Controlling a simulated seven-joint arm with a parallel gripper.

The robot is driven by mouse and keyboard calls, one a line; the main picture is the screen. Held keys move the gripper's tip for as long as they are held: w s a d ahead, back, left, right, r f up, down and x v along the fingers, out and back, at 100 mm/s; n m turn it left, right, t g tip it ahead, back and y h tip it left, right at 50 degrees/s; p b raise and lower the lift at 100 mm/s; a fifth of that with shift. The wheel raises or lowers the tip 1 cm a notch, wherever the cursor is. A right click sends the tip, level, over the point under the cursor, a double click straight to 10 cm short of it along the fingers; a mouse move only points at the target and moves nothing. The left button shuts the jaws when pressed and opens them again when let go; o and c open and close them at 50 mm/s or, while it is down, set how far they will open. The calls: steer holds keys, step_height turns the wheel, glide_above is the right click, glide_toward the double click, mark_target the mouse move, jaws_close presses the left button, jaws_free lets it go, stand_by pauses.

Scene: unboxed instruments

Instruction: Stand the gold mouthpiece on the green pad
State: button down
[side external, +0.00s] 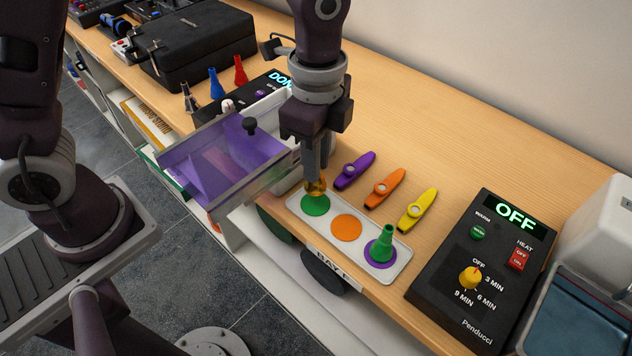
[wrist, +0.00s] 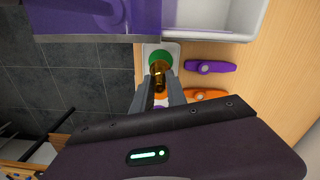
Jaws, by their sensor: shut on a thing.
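The gold mouthpiece (side external: 316,187) is between the fingers of my gripper (side external: 317,172), which is shut on it. It is over the green pad (side external: 315,206) at the left end of a white tray (side external: 331,223). In the wrist view the gold mouthpiece (wrist: 159,72) shows at the fingertips of my gripper (wrist: 160,84), with the green pad (wrist: 159,56) just beyond it. I cannot tell whether the mouthpiece touches the pad. A green mouthpiece (side external: 385,246) stands upright on the purple pad (side external: 371,250). The orange pad (side external: 346,228) in the middle is bare.
Purple (side external: 354,170), orange (side external: 385,188) and yellow (side external: 418,209) kazoos lie behind the tray. A clear purple-tinted lid or bin (side external: 220,160) stands left of my gripper. A black control box (side external: 484,270) is at the right. The tray lies near the table's front edge.

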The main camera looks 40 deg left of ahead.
step_height(320, 180, down, 4)
steer(key=shift+f, duration=0.15)
steer(key=c, duration=1.3)
jaws_free()
steer(key=shift+f, duration=0.1)
step_height(320, 180, up, 12)
steer(key=shift+w+r, duration=0.1)
steer(key=shift+r, duration=0.05)
steer(key=s+a+r+n+t, duration=0.2)
steer(key=s+a+n, duration=0.2)
steer(key=s+n, duration=0.1)
steer(key=s+a+r+n+t, duration=0.2)
steer(key=s+a+n, duration=0.3)
steer(key=s+a+r+n+t, duration=0.1)
steer(key=s+a+r+n, duration=0.1)
steer(key=s+a+n, duration=0.2)
steer(key=shift+s+a+n+t, duration=0.15)
steer(key=shift+s+n+t, duration=0.3)
steer(key=shift+s, duration=0.4)
